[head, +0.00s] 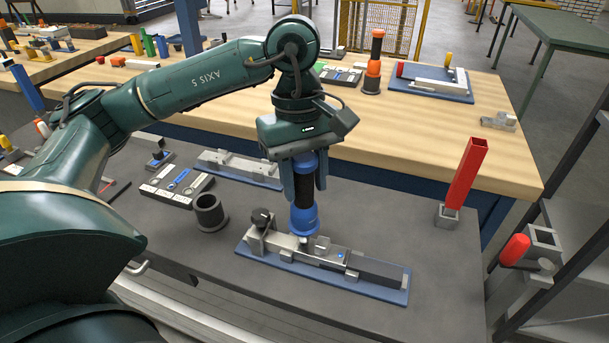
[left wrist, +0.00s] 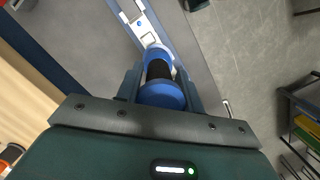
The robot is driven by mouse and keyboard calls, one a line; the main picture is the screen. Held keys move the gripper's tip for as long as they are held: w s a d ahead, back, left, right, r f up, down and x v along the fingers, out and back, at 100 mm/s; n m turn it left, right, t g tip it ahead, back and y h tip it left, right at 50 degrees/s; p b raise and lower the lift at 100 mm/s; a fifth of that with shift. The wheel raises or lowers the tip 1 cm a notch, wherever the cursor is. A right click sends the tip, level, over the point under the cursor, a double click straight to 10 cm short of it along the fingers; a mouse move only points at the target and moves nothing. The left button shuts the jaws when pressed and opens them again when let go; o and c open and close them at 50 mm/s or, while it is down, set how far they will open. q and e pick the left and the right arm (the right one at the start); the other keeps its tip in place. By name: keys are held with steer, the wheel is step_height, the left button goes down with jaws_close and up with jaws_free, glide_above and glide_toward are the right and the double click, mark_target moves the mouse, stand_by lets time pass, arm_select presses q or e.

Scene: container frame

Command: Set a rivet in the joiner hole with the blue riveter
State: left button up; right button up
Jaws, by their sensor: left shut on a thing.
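My left gripper (head: 304,174) is shut on the blue riveter (head: 304,220), which has a black grip and blue ends. It holds the riveter upright, nose down, over the metal joiner (head: 322,252) on a blue base plate (head: 390,294). The nose is at or just above the joiner; I cannot tell if it touches. The joiner hole and any rivet under the nose are hidden. A small blue spot (head: 341,254) shows on the joiner to the right. In the left wrist view the riveter (left wrist: 160,80) points at the joiner strip (left wrist: 140,22). My right gripper is not in view.
A dark cup (head: 209,215) and a tray of small parts (head: 163,194) lie to the left. Another joiner plate (head: 240,168) lies behind. A red square tube (head: 467,172) stands at the right. An orange riveter (head: 373,66) stands on the wooden bench (head: 440,135).

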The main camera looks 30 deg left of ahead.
mark_target(305, 157)
arm_select(q)
steer(key=shift+f+b, duration=0.8)
stand_by(0.4)
steer(key=shift+r+p, duration=0.6)
steer(key=shift+r, duration=0.25)
steer(key=shift+r+p, duration=1.4)
steer(key=shift+r, duration=1)
steer(key=shift+r+p, duration=0.35)
steer(key=shift+r, duration=0.25)
